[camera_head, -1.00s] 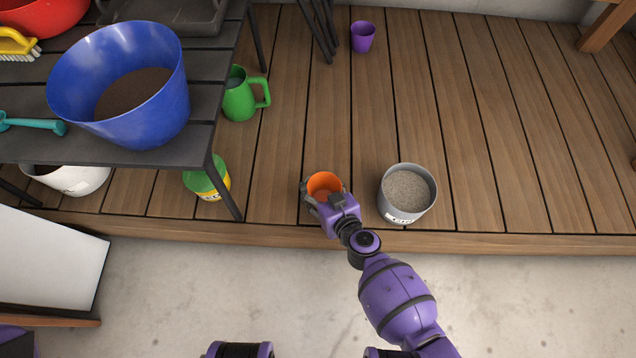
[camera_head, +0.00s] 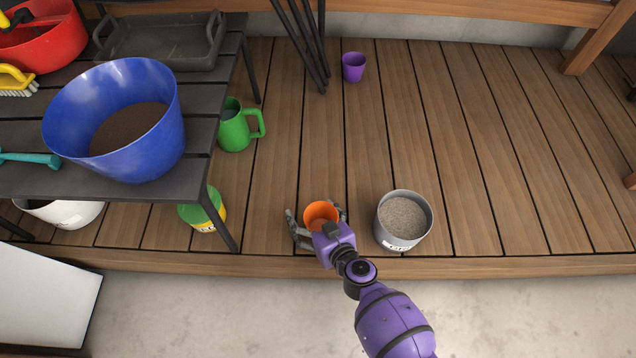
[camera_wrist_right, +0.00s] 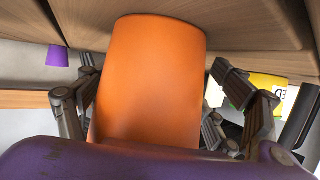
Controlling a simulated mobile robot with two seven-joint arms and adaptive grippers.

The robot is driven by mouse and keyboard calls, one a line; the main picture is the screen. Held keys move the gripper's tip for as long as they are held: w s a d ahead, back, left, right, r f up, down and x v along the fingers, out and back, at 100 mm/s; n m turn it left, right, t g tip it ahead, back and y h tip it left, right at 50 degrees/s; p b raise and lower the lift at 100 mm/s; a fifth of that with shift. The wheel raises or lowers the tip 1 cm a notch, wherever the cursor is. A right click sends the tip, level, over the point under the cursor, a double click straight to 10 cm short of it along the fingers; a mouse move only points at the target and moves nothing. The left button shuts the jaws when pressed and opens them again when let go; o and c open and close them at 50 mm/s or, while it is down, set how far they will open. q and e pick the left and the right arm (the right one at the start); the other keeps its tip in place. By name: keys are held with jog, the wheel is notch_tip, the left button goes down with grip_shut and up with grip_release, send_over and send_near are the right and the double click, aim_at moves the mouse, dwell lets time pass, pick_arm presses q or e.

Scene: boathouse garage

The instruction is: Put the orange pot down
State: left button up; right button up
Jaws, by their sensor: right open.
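The orange pot (camera_head: 320,213) stands on the wooden deck (camera_head: 372,150) near its front edge, left of the grey bucket. In the right wrist view the orange pot (camera_wrist_right: 152,80) fills the middle, between my fingers. My right gripper (camera_head: 316,222) is open around the pot, with its fingers spread on either side. In the wrist view gaps show between the right gripper's fingers (camera_wrist_right: 160,95) and the pot, clearest on the right side. The pot's lower front is hidden by my right gripper in the head view. My left gripper is out of view.
A grey bucket of pale grit (camera_head: 403,240) stands close to the right of the pot. A dark slatted table (camera_head: 195,190) with a blue tub (camera_head: 150,150) is at the left. A green watering can (camera_head: 235,130) and purple pot (camera_head: 353,67) stand farther back. The deck at right is clear.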

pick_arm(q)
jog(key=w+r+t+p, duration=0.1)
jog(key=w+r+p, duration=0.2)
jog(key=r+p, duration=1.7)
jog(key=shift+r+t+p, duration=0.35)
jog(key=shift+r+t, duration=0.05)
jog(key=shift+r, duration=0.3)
pick_arm(e)
jog(key=d+r+m+t+h, duration=0.1)
jog(key=d+r+m+h, duration=0.2)
jog(key=r, duration=2.8)
jog(key=shift+w+r+m+t+h, duration=0.25)
jog(key=shift+w+m+t+h, duration=0.1)
jog(key=shift+m+h, duration=0.35)
grip_shut()
